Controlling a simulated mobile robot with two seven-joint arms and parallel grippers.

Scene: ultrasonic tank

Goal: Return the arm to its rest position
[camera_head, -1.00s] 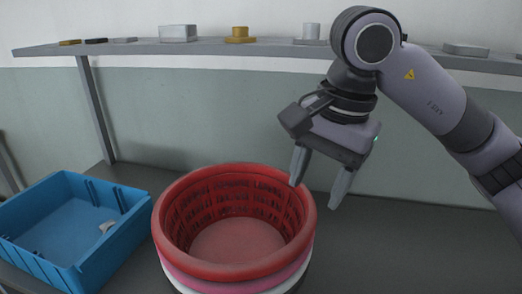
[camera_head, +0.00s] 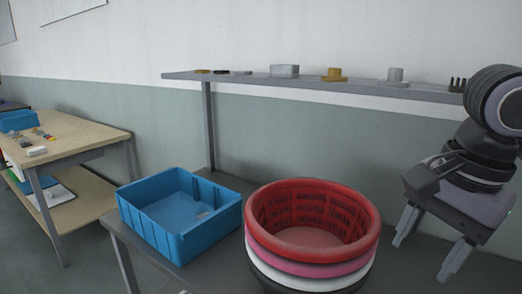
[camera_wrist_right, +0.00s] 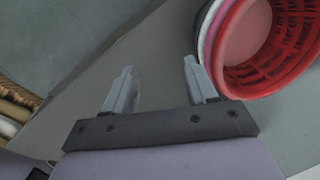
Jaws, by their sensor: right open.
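My right gripper (camera_head: 432,244) is at the right of the head view, to the right of the stacked baskets and apart from them. Its two fingers are spread and hold nothing. In the right wrist view the open gripper (camera_wrist_right: 158,80) points over the grey table top, with nothing between its fingers. The right arm comes in from the right edge, and most of it is out of view. My left gripper does not show.
A stack of round baskets, red (camera_head: 313,252) on top, stands on the dark table beside a blue bin (camera_head: 180,247) holding a small light piece. A shelf (camera_head: 310,83) with small items runs behind. A wooden table (camera_head: 95,137) stands at left.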

